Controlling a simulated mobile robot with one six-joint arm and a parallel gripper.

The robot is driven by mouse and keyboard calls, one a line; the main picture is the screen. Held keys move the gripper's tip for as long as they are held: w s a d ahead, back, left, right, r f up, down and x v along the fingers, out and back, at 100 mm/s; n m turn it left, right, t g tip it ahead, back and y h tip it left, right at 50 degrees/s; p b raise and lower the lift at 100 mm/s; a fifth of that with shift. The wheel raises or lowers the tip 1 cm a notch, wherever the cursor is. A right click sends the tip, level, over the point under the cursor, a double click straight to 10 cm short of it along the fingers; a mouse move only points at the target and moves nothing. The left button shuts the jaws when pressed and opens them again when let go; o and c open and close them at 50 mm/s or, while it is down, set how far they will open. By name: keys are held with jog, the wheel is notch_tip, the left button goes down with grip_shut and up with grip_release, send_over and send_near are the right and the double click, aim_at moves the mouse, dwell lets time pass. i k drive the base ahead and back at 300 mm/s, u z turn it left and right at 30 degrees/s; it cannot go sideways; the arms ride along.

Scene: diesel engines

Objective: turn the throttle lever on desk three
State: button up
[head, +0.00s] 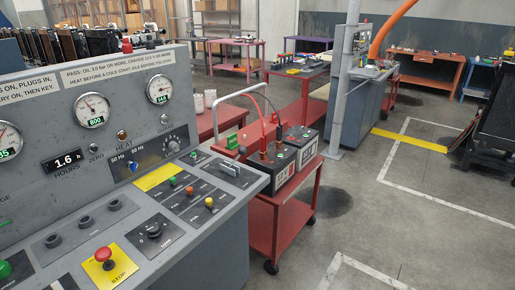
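A grey control desk (212,238) fills the left and front of the head view. Its sloped top carries a red stop button (104,255) on a yellow plate, a black rotary knob (154,231) and several small coloured levers or knobs. A pale grey lever-like part (230,168) sits near the top's far right end. No desk number is readable, and I cannot tell which control is the throttle lever or whether this is desk three. My gripper is not in view.
A red cart (284,215) with two batteries (270,167) stands just right of the desk. Another grey desk (365,105) stands farther back behind a grey post (345,80). Dark machinery (489,125) is at the right edge. The floor (385,225) at right is open.

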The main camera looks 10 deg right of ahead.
aim_at(242, 150)
jog(key=u, duration=0.15)
jog(key=i, duration=0.95)
jog(key=z, duration=0.15)
